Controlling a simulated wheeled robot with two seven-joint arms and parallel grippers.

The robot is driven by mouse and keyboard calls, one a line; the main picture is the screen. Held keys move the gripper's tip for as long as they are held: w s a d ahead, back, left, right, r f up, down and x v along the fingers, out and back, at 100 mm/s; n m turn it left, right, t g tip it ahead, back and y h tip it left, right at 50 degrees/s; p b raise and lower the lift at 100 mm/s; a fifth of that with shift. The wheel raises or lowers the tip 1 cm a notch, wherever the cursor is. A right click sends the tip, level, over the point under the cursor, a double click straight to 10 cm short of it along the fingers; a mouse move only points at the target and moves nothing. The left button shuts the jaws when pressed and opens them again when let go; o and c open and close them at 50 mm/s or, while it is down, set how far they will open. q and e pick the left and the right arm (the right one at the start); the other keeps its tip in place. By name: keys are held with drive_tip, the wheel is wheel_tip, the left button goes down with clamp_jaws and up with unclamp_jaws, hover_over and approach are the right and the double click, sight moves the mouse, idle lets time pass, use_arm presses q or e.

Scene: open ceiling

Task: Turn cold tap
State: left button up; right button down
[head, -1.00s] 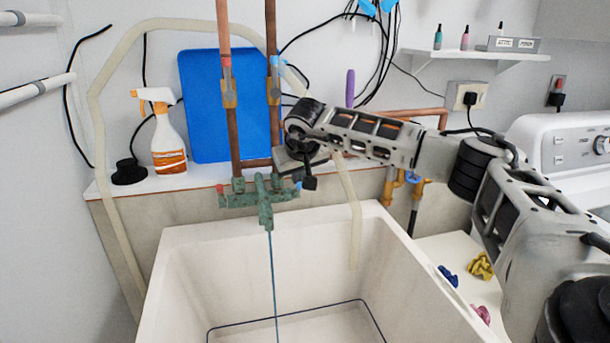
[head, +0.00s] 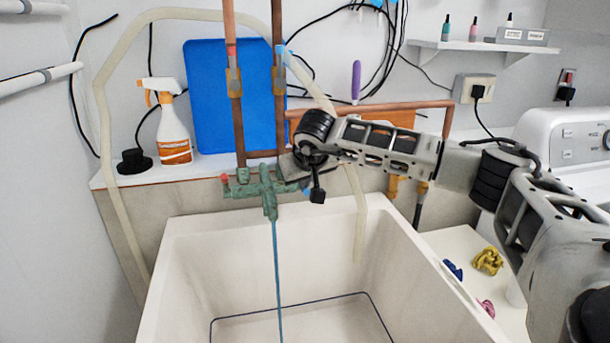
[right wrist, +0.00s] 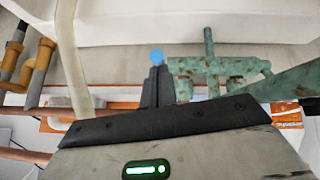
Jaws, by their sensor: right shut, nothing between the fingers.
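The green, weathered tap fixture (head: 267,188) is mounted above the sink, with a red-ended handle (head: 224,178) on its left. The blue-ended cold tap handle (head: 306,193) is on its right, partly hidden by my right gripper. A blue stream (head: 277,255) falls from the spout. My right gripper (head: 317,195) is shut and empty, right beside the blue end. In the right wrist view, the blue end (right wrist: 157,56) shows at the tips of my shut fingers (right wrist: 155,86); I cannot tell if they touch. My left gripper is not in view.
Copper pipes (head: 235,120) rise behind the tap. A spray bottle (head: 172,130) and a blue board (head: 215,100) stand on the ledge. A pale hose (head: 361,215) hangs into the white sink (head: 190,270). A white washing machine (head: 560,130) stands at the right.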

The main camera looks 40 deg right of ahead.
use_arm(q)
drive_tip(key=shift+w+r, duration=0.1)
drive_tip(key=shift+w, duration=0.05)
use_arm(e)
drive_tip(key=shift+s+f, duration=0.1)
drive_tip(key=shift+f, duration=0.05)
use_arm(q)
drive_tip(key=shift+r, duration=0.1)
use_arm(e)
drive_tip(key=shift+r+p, duration=0.35)
drive_tip(key=shift+r, duration=0.05)
use_arm(q)
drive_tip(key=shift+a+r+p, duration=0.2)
drive_tip(key=shift+p, duration=0.1)
use_arm(e)
drive_tip(key=s+a+f+v, duration=0.1)
drive_tip(key=v, duration=1)
drive_tip(key=shift+a+f, duration=0.15)
drive_tip(key=shift+a, duration=0.05)
